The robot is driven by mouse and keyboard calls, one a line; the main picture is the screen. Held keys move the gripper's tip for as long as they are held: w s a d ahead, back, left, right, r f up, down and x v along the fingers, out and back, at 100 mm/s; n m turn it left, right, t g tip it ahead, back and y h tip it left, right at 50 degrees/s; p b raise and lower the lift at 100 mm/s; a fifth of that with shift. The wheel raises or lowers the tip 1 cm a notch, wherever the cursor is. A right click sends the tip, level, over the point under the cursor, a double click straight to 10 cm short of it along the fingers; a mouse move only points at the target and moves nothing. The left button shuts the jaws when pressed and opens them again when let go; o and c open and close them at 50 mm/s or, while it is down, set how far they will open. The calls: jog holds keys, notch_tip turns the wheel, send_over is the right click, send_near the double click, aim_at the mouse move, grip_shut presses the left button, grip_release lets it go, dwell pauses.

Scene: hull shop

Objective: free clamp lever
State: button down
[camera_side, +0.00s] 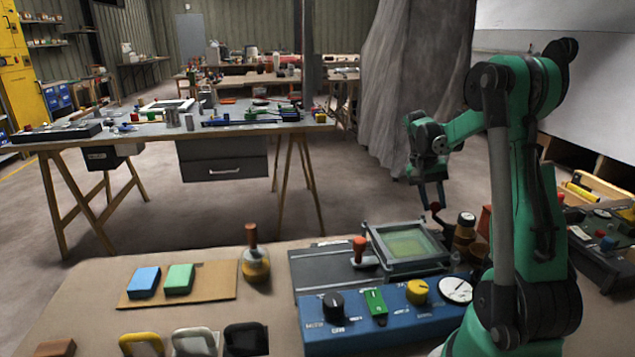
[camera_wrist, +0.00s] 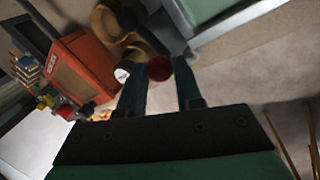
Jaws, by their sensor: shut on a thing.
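The clamp lever has a dark red ball knob (camera_side: 435,207) and stands at the far right corner of the grey frame (camera_side: 395,270) with a greenish pane. My gripper (camera_side: 433,204) reaches down from above, with its two dark fingers at this knob. In the wrist view, the red knob (camera_wrist: 160,68) sits between the fingertips (camera_wrist: 160,80), and my gripper is shut on it. The lever's lower part and pivot are mostly hidden in both views.
An orange-handled tool (camera_side: 360,249) stands left of the frame. A blue control panel (camera_side: 390,318) lies in front. Air above the frame is clear.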

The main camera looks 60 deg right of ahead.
jog(key=c, duration=0.6)
grip_release()
jog(key=shift+v, duration=2.8)
jog(key=w+a+r+n+t+h, duration=0.2)
jog(key=w+a+n+t, duration=0.4)
jog(key=a, duration=0.7)
jog(key=w+a+f+n+t+y, duration=0.1)
jog(key=a+n+t, duration=0.4)
jog(key=a, duration=1.2)
jog(key=f+n+y, duration=0.1)
jog(key=n+y, duration=0.1)
jog(key=n, duration=0.1)
jog(key=shift+w+a+n, duration=0.25)
jog(key=shift+a+n, duration=0.05)
jog(key=shift+a, duration=0.1)
